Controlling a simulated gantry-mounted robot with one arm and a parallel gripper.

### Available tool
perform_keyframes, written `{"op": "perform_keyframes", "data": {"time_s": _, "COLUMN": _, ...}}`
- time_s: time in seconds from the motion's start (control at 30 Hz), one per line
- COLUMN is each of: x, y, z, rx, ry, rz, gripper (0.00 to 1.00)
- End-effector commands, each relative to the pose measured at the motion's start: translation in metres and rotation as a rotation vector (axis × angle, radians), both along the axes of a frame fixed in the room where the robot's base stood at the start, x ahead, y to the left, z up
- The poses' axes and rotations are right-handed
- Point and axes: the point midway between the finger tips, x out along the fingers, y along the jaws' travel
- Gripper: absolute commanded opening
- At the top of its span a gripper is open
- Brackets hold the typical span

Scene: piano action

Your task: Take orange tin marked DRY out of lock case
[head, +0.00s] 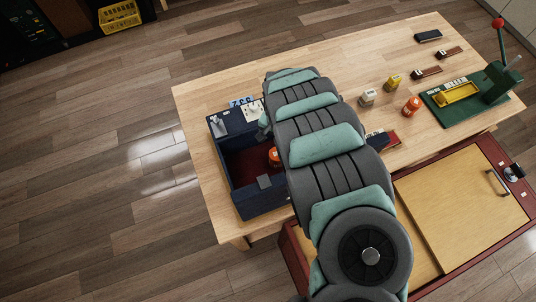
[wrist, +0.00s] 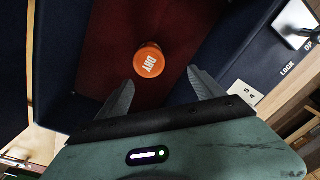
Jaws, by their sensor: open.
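The orange tin marked DRY (wrist: 149,62) stands on the dark red floor of the lock case, its lid facing the wrist camera. In the head view the same tin (head: 274,157) shows partly behind my arm. The dark blue lock case (head: 232,183) stands open on the left part of the table; its wall also shows in the wrist view (wrist: 70,50). My gripper (wrist: 157,92) is open and empty, its fingers pointing into the case on either side of the near edge of the tin. I cannot tell whether they touch it. In the head view my arm hides the gripper.
A lever (wrist: 300,18) and LOCK/OP lettering are on the case's side panel. On the table (head: 330,85) are another orange tin (head: 411,106), a white tin (head: 367,97), a yellow tin (head: 393,82) and a green press (head: 490,85). Dark blocks lie at the back right.

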Motion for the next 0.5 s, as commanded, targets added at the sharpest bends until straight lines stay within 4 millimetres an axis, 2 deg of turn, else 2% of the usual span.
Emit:
{"op": "perform_keyframes", "data": {"time_s": 0.03, "x": -0.01, "y": -0.011, "z": -0.005, "rx": -0.02, "ry": 0.027, "rz": 0.009, "gripper": 0.77}}
{"op": "perform_keyframes", "data": {"time_s": 0.13, "x": -0.019, "y": -0.018, "z": -0.012, "rx": -0.034, "ry": 0.05, "rz": 0.018, "gripper": 0.77}}
{"op": "perform_keyframes", "data": {"time_s": 0.3, "x": -0.019, "y": -0.016, "z": -0.036, "rx": -0.029, "ry": 0.05, "rz": 0.018, "gripper": 0.77}}
{"op": "perform_keyframes", "data": {"time_s": 0.5, "x": -0.017, "y": -0.015, "z": -0.056, "rx": -0.029, "ry": 0.046, "rz": 0.018, "gripper": 0.77}}
